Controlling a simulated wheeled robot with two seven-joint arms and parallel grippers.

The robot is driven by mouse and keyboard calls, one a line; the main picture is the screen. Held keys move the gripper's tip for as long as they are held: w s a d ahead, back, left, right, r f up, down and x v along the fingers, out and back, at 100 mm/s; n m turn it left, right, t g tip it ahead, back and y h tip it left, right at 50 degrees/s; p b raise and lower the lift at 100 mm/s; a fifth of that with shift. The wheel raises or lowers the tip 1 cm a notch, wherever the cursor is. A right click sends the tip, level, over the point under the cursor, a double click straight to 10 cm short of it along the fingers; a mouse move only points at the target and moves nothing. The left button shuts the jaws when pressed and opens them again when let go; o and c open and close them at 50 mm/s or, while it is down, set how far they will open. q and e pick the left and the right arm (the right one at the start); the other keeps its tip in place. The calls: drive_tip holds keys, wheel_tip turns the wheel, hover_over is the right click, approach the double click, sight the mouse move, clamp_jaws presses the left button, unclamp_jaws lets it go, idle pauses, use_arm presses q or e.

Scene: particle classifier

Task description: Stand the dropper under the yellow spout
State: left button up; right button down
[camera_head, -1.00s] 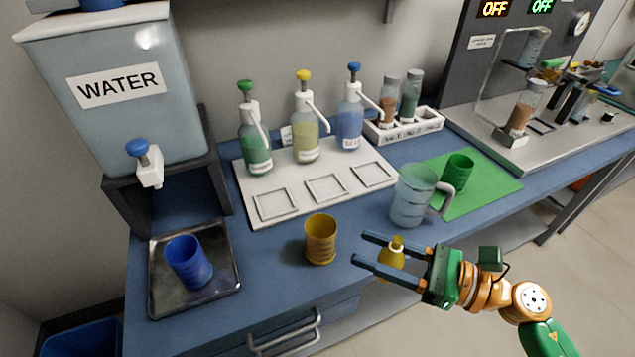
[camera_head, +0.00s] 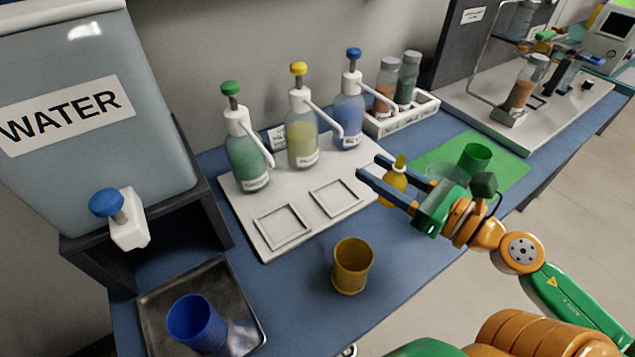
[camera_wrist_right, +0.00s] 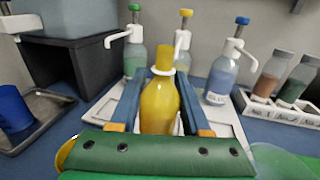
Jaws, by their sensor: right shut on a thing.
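The dropper (camera_head: 393,190) is a small yellow bottle with a narrow neck. My right gripper (camera_head: 372,165) is shut on it and holds it upright above the counter, by the right end of the white board (camera_head: 262,208). The yellow-topped pump bottle (camera_head: 302,135) stands at the back of the board; its white spout (camera_head: 326,120) points forward right, over the board. The dropper is in front of and right of that spout, not under it. In the right wrist view the dropper (camera_wrist_right: 160,105) sits between the fingers and partly covers the yellow pump. My left gripper is out of view.
Square frames (camera_head: 335,198) mark the board; my gripper covers the right one. Green (camera_head: 246,150) and blue (camera_head: 348,115) pump bottles flank the yellow one. A yellow cup (camera_head: 352,266) stands in front. A clear jug (camera_head: 446,174) is partly behind my gripper.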

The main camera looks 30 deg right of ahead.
drive_tip(key=w+f+b, duration=0.1)
drive_tip(key=w+f, duration=0.2)
drive_tip(key=w, duration=0.1)
drive_tip(key=w+a+f+b, duration=0.1)
drive_tip(key=w+f+b, duration=0.1)
drive_tip(key=w, duration=0.3)
drive_tip(key=w+a+f+b, duration=0.1)
drive_tip(key=w+f+b, duration=0.1)
drive_tip(key=w+f, duration=0.2)
drive_tip(key=shift+w+f, duration=0.3)
drive_tip(key=shift+f, duration=0.3)
wheel_tip(320, 180, down, 3)
drive_tip(key=shift+r+b, duration=0.1)
drive_tip(key=shift+b, duration=0.6)
drive_tip(key=shift+c, duration=1.8)
unclamp_jaws()
